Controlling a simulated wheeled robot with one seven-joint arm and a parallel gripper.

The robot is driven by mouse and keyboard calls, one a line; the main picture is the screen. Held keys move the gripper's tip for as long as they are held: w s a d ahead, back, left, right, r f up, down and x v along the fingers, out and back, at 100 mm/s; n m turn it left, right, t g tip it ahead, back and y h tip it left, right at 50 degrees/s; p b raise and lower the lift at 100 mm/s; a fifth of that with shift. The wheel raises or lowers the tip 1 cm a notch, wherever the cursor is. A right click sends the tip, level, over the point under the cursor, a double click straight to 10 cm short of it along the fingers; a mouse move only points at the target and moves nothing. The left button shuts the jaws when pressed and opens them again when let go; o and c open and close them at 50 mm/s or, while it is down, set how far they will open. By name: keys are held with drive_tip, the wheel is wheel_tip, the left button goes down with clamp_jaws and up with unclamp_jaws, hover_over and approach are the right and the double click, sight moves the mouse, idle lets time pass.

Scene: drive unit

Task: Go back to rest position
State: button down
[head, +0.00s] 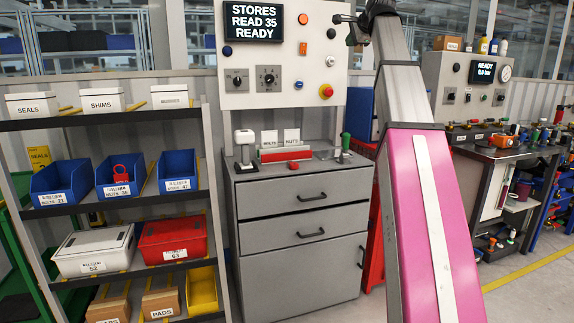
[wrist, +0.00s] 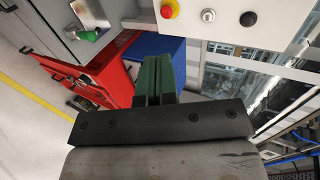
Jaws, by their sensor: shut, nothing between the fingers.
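My gripper (wrist: 160,82) shows in the wrist view as two green fingers side by side, pressed together with nothing between them. They reach out from a dark bar across the picture, in front of a red cabinet and a blue box. In the head view my grey and pink arm rises on the right of centre up to the top edge. A dark part at its upper end lies beside the control panel (head: 270,88), but the fingers cannot be made out there.
A shelf rack (head: 106,122) with blue, white, red and yellow bins stands at the left. A grey drawer cabinet (head: 297,273) stands in the middle. A workbench (head: 497,153) is at the right. The red cabinet (wrist: 114,72) is near the fingers in the wrist picture.

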wheel_tip(320, 180, down, 48)
drive_tip(key=s+a+n+g+h, duration=0.2)
drive_tip(key=n+g, duration=0.4)
drive_tip(key=s+f+n+g, duration=0.2)
drive_tip(key=s+f, duration=0.6)
drive_tip(key=f, duration=0.4)
drive_tip(key=s+a+f+n+g+h, duration=0.1)
drive_tip(key=s+f+n+g, duration=0.1)
drive_tip(key=s+f, duration=0.7)
drive_tip(key=s+f+n+g, duration=0.2)
drive_tip(key=s+f+n, duration=0.2)
drive_tip(key=s+f, duration=0.4)
wheel_tip(320, 180, down, 7)
drive_tip(key=shift+s+a+r+h, duration=0.1)
drive_tip(key=shift+s+a+h, duration=0.2)
drive_tip(key=shift+a+h, duration=0.1)
